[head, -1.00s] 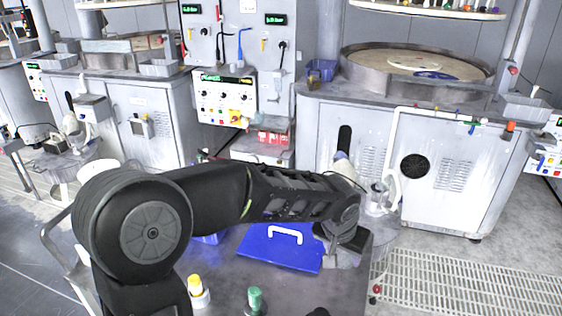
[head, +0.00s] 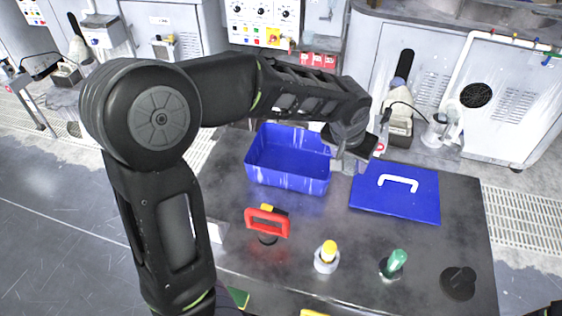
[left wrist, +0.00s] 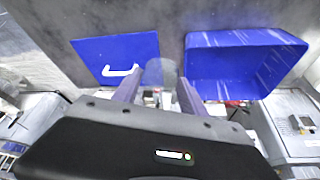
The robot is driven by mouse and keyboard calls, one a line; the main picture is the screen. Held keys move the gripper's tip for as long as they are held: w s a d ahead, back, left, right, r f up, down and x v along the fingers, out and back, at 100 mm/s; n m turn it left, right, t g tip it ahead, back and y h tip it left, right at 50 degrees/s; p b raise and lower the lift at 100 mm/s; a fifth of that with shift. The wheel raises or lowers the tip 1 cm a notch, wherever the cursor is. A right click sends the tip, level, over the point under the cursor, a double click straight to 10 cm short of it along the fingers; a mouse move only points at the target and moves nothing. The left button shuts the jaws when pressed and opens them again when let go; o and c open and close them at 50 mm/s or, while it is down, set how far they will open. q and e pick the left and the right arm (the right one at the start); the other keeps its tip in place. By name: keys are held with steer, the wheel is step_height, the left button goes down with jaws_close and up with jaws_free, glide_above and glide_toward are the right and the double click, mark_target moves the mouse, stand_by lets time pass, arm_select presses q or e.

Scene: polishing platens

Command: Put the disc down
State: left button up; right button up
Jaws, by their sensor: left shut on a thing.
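My left gripper (head: 345,162) is above the dark table (head: 330,212), over the gap between a blue bin (head: 290,177) and a blue lid (head: 412,204) with a white handle. It also shows in the left wrist view (left wrist: 158,88), with its fingers closed on a small greyish disc (left wrist: 160,73). The disc is seen nearly against the table, so its height is hard to judge. In the head view the gripper mostly hides it. My right gripper is not in view.
On the table stand a red-handled tool (head: 267,222), a yellow-topped piece (head: 327,258), a green-topped piece (head: 393,265) and a flat black round piece (head: 459,283). The bin looks empty. Grey machine cabinets (head: 520,100) stand behind.

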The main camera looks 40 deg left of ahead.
arm_select(q)
steer(key=shift+d, duration=0.15)
steer(key=w+a+f+n+b, duration=0.1)
steer(key=a+b, duration=0.4)
steer(key=a, duration=0.7)
steer(key=w+a+f+n+y+b, duration=0.1)
steer(key=a+f+b, duration=0.3)
steer(key=a, duration=0.7)
steer(key=shift+w+a+f+n+b, duration=0.25)
steer(key=shift+a+f+n+b, duration=0.1)
steer(key=shift+n+b, duration=0.5)
steer(key=shift+f, duration=2.55)
